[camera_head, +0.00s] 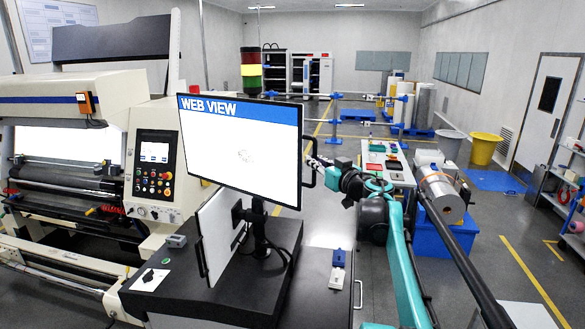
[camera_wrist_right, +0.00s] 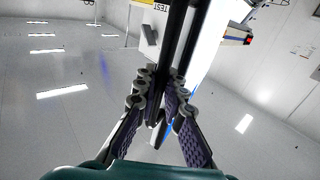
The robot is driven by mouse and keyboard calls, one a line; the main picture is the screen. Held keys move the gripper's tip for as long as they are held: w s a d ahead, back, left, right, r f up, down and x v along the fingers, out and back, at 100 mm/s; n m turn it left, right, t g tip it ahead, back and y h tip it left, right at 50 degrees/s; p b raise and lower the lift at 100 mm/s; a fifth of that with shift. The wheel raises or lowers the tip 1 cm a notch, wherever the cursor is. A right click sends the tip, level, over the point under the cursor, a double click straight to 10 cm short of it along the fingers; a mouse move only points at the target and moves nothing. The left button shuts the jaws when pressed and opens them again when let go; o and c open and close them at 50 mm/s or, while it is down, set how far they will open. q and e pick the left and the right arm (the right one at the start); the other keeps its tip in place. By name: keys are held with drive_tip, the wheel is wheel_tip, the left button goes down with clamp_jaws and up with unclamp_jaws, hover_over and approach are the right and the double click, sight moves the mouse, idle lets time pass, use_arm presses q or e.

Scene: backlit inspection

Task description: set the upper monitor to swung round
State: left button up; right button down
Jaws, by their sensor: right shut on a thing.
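The upper monitor (camera_head: 240,150) has a bright screen with a blue "WEB VIEW" header. It sits on a dark post above a black bench and is angled toward the right of the head view. A dark handle (camera_head: 309,176) stands at its right edge. My right gripper (camera_head: 316,162) reaches this handle from the right. In the right wrist view the fingers of my right gripper (camera_wrist_right: 160,98) are closed around a dark upright bar (camera_wrist_right: 176,45), the handle. My left gripper is not in view.
A second, lower monitor (camera_head: 219,232) hangs on the same post, seen obliquely. The black bench (camera_head: 205,290) carries small items below. A large roller machine (camera_head: 65,110) stands at the left. A cart with several parts (camera_head: 388,150) stands behind my right arm.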

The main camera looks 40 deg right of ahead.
drive_tip(key=d+n+y, duration=0.1)
drive_tip(key=d+y, duration=0.1)
drive_tip(key=d, duration=0.7)
drive_tip(key=shift+n, duration=0.4)
drive_tip(key=shift+w+d, duration=0.1)
drive_tip(key=c, duration=1.6)
unclamp_jaws()
drive_tip(key=s, duration=0.4)
drive_tip(key=s+a, duration=0.1)
drive_tip(key=s, duration=0.7)
drive_tip(key=shift+a, duration=0.25)
